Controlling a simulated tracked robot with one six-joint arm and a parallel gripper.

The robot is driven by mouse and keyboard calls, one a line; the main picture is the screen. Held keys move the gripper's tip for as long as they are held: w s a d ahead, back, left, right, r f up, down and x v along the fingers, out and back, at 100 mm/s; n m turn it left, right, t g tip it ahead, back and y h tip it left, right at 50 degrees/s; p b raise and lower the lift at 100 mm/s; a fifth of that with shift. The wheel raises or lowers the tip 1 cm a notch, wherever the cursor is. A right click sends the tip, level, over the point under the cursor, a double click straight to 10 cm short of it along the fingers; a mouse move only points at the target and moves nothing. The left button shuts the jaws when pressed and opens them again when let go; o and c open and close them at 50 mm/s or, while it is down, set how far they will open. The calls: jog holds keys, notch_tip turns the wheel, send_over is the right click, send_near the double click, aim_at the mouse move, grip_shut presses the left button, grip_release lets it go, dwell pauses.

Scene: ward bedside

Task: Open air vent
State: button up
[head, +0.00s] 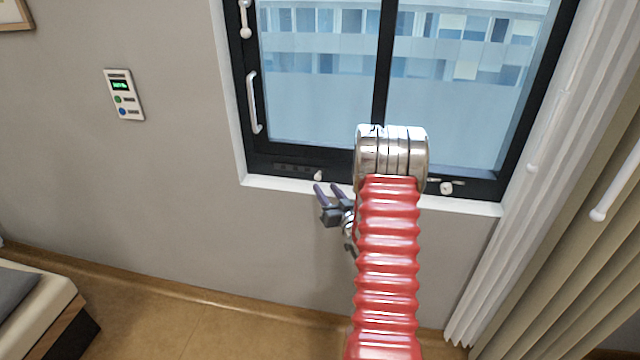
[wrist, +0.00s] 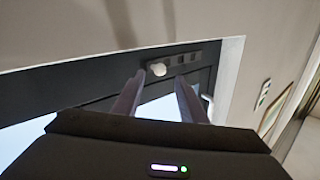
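The air vent (head: 290,168) is a dark slotted strip in the lower left of the black window frame. A small white knob (head: 318,175) sits at its right end. In the wrist view the vent (wrist: 196,58) shows a few small slots, with the knob (wrist: 157,69) to their left. My gripper (head: 327,188) is just below the knob in the head view, its two dark fingers apart and empty. In the wrist view my gripper (wrist: 159,79) has the knob beyond and between its fingertips. I cannot tell the remaining distance; no contact shows.
The window has a white side handle (head: 253,102) and another small knob (head: 446,188) at the lower right. White curtains (head: 540,170) hang at the right. A wall panel (head: 124,94) is at the left, and a bed corner (head: 40,295) at the lower left. The wall below the window is clear.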

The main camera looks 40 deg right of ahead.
aim_at(319, 179)
jog(key=shift+x, duration=2.55)
jog(key=shift+c, duration=0.3)
grip_shut()
